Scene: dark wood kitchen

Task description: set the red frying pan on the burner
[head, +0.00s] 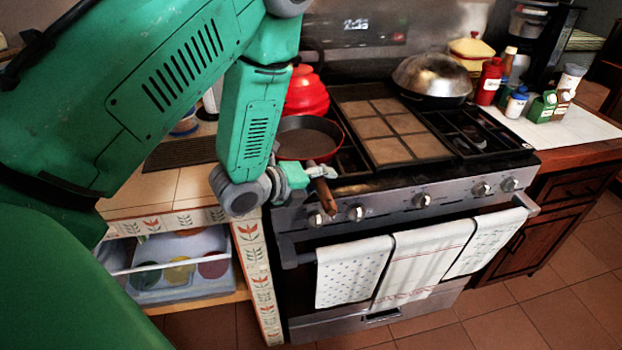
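The red frying pan (306,139) has a dark inside and a brown wooden handle (325,196) that points toward me. It is at the left front corner of the stove (432,193), partly over the stove's left edge. I cannot tell whether its base rests on the burner grate or is slightly above it. My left gripper (320,173) is at the handle, with its fingers closed around it. The burner under the pan is mostly hidden by it. My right gripper is out of view.
A red lidded pot (306,92) stands just behind the pan. A tan tiled griddle (388,132) covers the stove's middle. A metal domed wok (432,76) is at the back right. Bottles (490,82) stand on the right counter. Towels (424,262) hang on the oven handle.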

